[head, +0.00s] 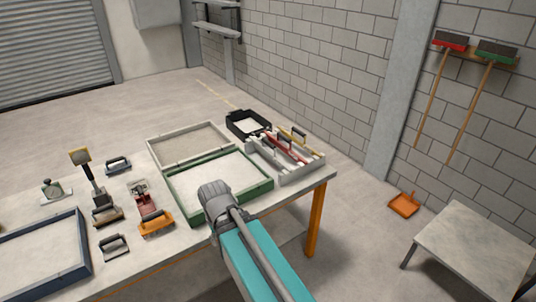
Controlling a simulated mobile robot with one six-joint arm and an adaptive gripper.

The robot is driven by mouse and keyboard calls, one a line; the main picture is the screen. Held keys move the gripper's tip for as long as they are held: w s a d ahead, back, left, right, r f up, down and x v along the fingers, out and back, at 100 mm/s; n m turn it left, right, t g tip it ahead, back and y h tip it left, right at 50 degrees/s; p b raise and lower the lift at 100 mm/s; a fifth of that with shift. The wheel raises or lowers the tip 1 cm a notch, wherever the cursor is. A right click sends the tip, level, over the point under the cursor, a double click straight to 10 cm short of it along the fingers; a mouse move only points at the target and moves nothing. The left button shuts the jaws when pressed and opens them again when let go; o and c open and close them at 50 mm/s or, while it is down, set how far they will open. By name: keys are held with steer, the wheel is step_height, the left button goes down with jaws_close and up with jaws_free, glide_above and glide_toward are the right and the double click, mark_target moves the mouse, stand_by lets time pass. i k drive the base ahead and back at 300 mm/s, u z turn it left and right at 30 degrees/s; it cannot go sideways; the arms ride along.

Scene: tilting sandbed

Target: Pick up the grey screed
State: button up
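A pale tool rack (300,178) sits at the right end of the table and holds several long screeds side by side, each with a dark handle. The one nearest the green-framed tray looks pale grey and is probably the grey screed (266,157); its lower part is hidden by the rack. A red screed (287,150) lies beside it, and a yellow one (297,137) is farthest right. My arm rises from the bottom, with a grey joint in front of the green tray. My gripper does not show.
A green-framed tray (263,189), a pale tray (160,158), a blue-framed tray (84,243) and a black bin (234,129) stand on the table (185,250). Several hand tools, including an orange one (156,229), lie left of the green tray. A low grey table (475,245) stands right.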

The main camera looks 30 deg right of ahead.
mark_target(286, 169)
steer(key=z, duration=0.05)
steer(key=i, duration=1)
steer(key=u, duration=0.05)
